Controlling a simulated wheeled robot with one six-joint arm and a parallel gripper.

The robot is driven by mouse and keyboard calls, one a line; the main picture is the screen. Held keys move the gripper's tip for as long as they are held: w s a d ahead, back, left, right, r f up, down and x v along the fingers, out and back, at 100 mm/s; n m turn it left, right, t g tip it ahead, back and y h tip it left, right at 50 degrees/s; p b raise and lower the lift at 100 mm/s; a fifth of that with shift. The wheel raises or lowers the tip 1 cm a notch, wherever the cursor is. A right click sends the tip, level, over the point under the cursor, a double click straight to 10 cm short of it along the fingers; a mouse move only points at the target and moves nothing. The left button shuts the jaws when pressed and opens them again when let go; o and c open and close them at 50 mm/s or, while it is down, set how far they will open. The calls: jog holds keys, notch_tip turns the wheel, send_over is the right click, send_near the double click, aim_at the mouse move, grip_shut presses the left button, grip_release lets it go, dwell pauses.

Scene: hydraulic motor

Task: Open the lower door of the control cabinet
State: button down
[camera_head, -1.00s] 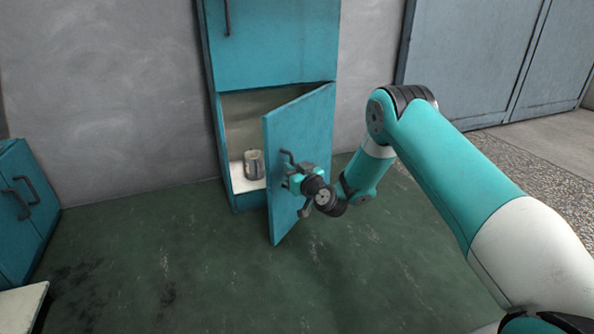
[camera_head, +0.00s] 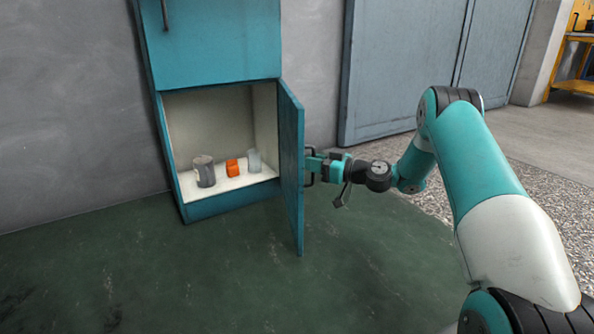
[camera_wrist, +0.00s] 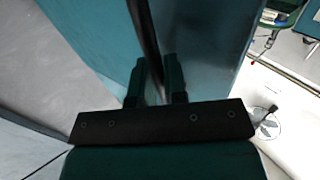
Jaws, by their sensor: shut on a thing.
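The teal control cabinet (camera_head: 214,45) stands against the grey wall. Its lower door (camera_head: 291,165) is swung wide open on its right side, seen nearly edge-on in the head view. My gripper (camera_head: 312,166) is shut on the dark door handle (camera_head: 309,181) on the door's outer face. In the wrist view my gripper's two fingers (camera_wrist: 159,82) are around the dark handle bar (camera_wrist: 147,35), close to the teal door surface. Inside the lower compartment (camera_head: 205,120) stand a grey can (camera_head: 204,171), an orange block (camera_head: 233,168) and a pale translucent cup (camera_head: 254,160).
The upper door of the cabinet is shut, with its own handle (camera_head: 165,14). Large grey-blue doors (camera_head: 400,65) stand behind on the right. The green floor (camera_head: 200,275) in front of the cabinet is clear. A yellow rack (camera_head: 577,60) is far right.

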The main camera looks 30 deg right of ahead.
jog(key=shift+d, duration=0.65)
jog(key=shift+r, duration=0.1)
jog(key=c, duration=1.2)
grip_release()
jog(key=shift+a, duration=0.15)
